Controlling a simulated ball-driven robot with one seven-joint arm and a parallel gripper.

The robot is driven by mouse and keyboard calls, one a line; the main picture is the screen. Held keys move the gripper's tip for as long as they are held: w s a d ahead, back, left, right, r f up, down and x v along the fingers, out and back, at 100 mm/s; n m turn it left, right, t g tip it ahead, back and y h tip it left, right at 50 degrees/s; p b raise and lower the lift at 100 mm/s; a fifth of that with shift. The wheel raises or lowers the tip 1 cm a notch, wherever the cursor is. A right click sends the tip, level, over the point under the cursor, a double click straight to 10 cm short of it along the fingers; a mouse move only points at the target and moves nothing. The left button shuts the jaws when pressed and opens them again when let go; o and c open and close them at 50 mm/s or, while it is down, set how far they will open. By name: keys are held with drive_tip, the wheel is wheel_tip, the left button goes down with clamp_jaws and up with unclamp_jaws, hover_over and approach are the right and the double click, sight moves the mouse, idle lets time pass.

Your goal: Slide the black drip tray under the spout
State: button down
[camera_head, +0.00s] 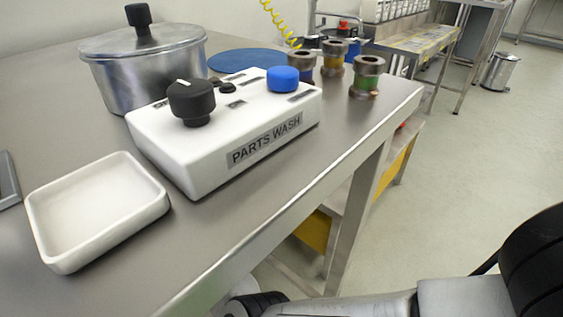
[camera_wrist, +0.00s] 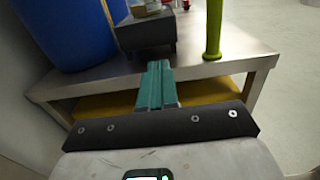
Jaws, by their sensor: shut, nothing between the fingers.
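I cannot make out a black drip tray or a spout for certain in either view. In the wrist view a dark grey block (camera_wrist: 146,32) stands on a steel bench, with small red and pale items on top; I cannot tell what it is. My gripper (camera_wrist: 159,66) shows in the wrist view as two teal fingers pressed together, shut and empty. The fingertips overlap the bench's front edge in the picture, below the dark block. The head view shows no gripper fingers.
The head view's steel bench (camera_head: 225,225) carries a white tray (camera_head: 155,207), a "PARTS WASH" box (camera_head: 215,165), a lidded pot (camera_head: 150,75), a blue mat (camera_head: 240,59) and 3 spools (camera_head: 366,78). The wrist view has a blue drum (camera_wrist: 65,35) and a green post (camera_wrist: 213,30).

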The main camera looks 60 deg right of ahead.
drive_tip(key=b+x, duration=0.1)
drive_tip(key=x, duration=0.5)
drive_tip(key=b+x, duration=0.2)
drive_tip(key=x, duration=0.4)
drive_tip(key=shift+w+d+f, duration=0.2)
drive_tip(key=shift+d, duration=0.1)
drive_tip(key=shift+x, duration=0.8)
drive_tip(key=shift+r, duration=0.15)
